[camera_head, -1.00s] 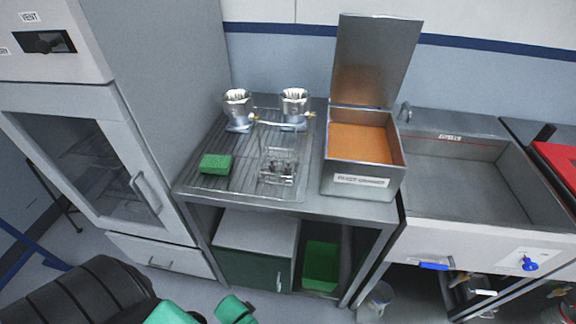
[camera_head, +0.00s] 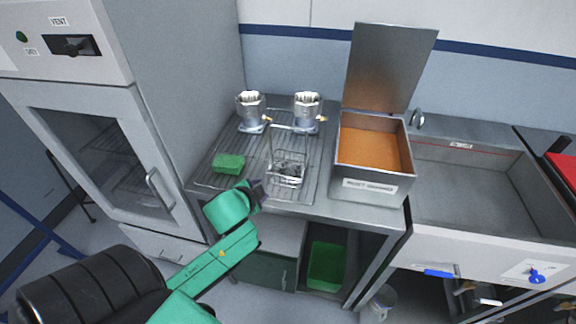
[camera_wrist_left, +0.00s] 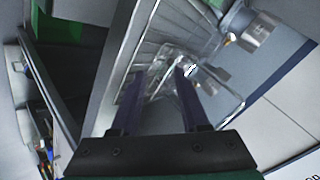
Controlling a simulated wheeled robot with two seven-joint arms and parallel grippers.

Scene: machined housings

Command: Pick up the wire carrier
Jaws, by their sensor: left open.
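The wire carrier (camera_head: 287,174), a small wire basket with a tall handle, stands on the ribbed drainboard (camera_head: 222,184) of the bench. Small dark and metallic items appear to lie in it, too small to name. My left gripper (camera_head: 258,188) is at the bench's front edge, left of and in front of the carrier. In the left wrist view its two dark fingers (camera_wrist_left: 158,82) are apart, with wires of the carrier (camera_wrist_left: 215,98) showing beyond and between them. I cannot tell if they touch. My right gripper is not in view.
A green sponge (camera_head: 229,163) lies left of the carrier. Two metal housings (camera_head: 250,110) (camera_head: 307,110) stand behind it. An open-lidded steel box (camera_head: 368,185) with orange contents is close on its right. A sink (camera_head: 465,185) is farther right; a tall cabinet (camera_head: 185,90) stands left.

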